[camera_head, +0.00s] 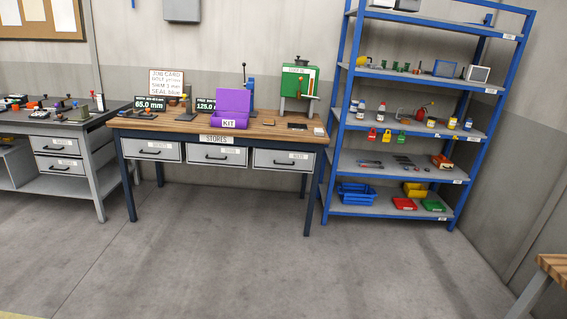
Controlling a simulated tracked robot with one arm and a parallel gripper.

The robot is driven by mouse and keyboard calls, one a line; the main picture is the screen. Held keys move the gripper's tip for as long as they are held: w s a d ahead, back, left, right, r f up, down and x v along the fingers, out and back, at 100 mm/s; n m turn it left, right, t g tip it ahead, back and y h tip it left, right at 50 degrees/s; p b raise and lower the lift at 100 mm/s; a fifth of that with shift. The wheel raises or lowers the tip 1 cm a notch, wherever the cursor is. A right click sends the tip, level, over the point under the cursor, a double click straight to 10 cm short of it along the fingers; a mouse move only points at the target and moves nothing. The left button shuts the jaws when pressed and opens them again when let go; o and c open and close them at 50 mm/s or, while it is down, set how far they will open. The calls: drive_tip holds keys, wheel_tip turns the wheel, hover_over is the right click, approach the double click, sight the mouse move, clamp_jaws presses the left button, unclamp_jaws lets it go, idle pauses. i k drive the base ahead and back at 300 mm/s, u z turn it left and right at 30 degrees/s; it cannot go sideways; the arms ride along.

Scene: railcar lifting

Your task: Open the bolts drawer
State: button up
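All three look shut. Each has a small white label, too small to read for certain, so I cannot tell which is the bolts drawer. The grey bench at the left has two more shut drawers, an upper one (58,151) and a lower one (60,171). My gripper is not in view.
On the workbench stand a purple "KIT" box (233,103) and a green machine (298,81). A blue shelf rack (395,127) with bins and small parts stands at the right. A wooden table corner (555,266) shows at lower right. The concrete floor before the workbench is clear.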

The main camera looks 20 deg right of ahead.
sight(263, 158)
drive_tip(key=z, duration=0.2)
drive_tip(key=i, duration=0.5)
drive_tip(key=z, duration=0.55)
drive_tip(key=i, duration=1.3)
drive_tip(key=z, duration=0.4)
drive_tip(key=i, duration=1.3)
drive_tip(key=u, duration=0.8)
drive_tip(key=i, duration=1.4)
drive_tip(key=u, duration=0.65)
